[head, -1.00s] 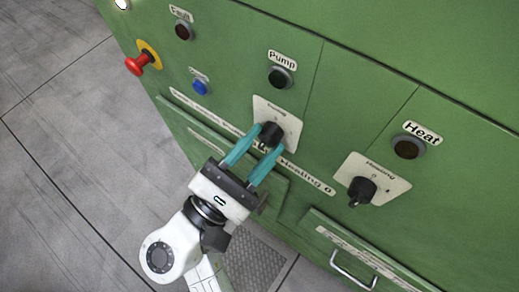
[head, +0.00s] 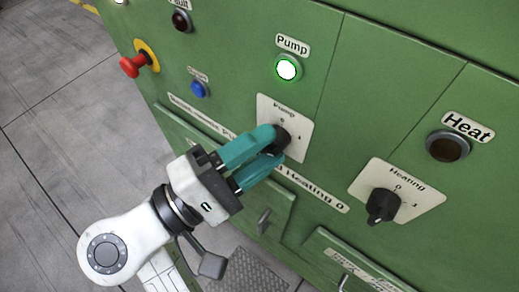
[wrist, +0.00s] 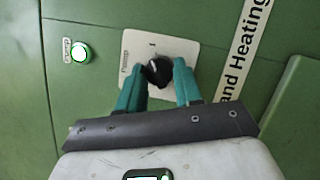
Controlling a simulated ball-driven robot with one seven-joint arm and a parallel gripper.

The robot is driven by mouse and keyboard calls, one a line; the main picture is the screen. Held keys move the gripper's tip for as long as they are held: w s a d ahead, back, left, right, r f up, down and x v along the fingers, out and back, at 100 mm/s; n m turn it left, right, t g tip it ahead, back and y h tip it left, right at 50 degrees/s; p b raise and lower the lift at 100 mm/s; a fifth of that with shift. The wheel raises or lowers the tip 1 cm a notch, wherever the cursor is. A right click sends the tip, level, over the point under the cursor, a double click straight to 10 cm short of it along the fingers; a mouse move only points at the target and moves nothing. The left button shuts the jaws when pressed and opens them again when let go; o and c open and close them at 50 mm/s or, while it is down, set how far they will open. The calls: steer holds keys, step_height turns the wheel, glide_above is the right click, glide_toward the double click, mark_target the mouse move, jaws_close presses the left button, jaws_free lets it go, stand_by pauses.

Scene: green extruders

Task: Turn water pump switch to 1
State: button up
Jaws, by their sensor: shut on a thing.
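The pump switch (head: 283,137) is a black rotary knob on a white plate (head: 299,151) labelled "Pump" on the green panel. My gripper (head: 277,142) has teal fingers at the knob and is shut on it, tilted in the head view. In the wrist view the pump knob (wrist: 157,71) shows between the fingertips, with its white mark slanting toward the "1" on the plate. The pump lamp (head: 287,68) above the plate glows green. The fingers hide part of the knob in the head view.
A heating knob (head: 383,205) sits on its own plate to the right, under a dark heat lamp (head: 447,146). A red emergency button (head: 137,63) and a blue button (head: 199,89) are on the left. Drawer handles lie below. Open grey floor is at left.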

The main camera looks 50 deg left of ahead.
steer(key=shift+m, duration=0.3)
steer(key=o, duration=1)
steer(key=shift+o, duration=0.2)
steer(key=shift+s, duration=0.1)
steer(key=s+a+f+b, duration=0.1)
steer(key=s, duration=0.9)
steer(key=shift+s+a+f+b, duration=0.15)
steer(key=shift+s+f+b, duration=0.05)
steer(key=shift+f+b, duration=0.2)
